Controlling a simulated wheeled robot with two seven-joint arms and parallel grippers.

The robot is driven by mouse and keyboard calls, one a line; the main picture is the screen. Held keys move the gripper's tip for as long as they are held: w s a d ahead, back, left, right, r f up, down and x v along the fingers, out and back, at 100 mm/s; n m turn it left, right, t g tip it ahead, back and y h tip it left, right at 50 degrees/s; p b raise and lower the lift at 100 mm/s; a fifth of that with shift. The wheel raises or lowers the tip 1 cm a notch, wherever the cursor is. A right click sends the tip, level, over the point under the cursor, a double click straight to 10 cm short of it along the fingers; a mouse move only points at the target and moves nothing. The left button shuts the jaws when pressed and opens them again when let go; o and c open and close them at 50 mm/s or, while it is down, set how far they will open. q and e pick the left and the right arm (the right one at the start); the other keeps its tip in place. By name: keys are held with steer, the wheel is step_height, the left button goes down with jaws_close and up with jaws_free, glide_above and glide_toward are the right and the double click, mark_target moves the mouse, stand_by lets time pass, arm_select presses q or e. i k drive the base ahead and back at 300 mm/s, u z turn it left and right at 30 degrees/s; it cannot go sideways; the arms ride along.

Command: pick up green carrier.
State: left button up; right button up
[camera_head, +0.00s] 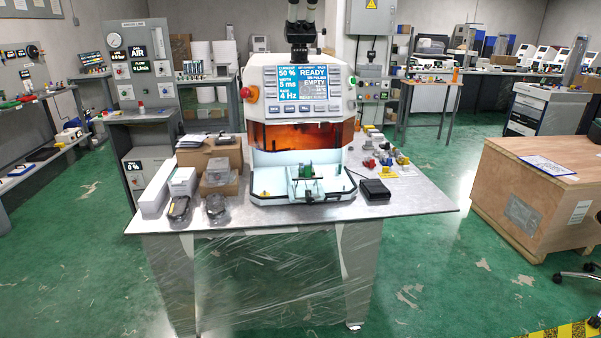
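A small green part (307,170), which looks like the green carrier, sits upright on the light working bed of the white bench machine (300,110). It is below the machine's raised orange window, near the middle of the opening. Its exact shape is too small to make out. The machine's screen (301,83) reads READY and EMPTY. Neither of my grippers is in view.
The machine stands on a metal-topped table (270,218). Boxes (182,182) and two dark objects (216,206) lie left of it; a black box (374,190) and small coloured parts lie right. A wooden crate (535,190) stands far right. The green floor in front is clear.

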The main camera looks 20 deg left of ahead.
mark_target(307, 171)
steer(key=u, duration=0.95)
steer(key=i, duration=0.85)
steer(key=u, duration=0.5)
steer(key=i, duration=1.2)
steer(key=z, duration=0.7)
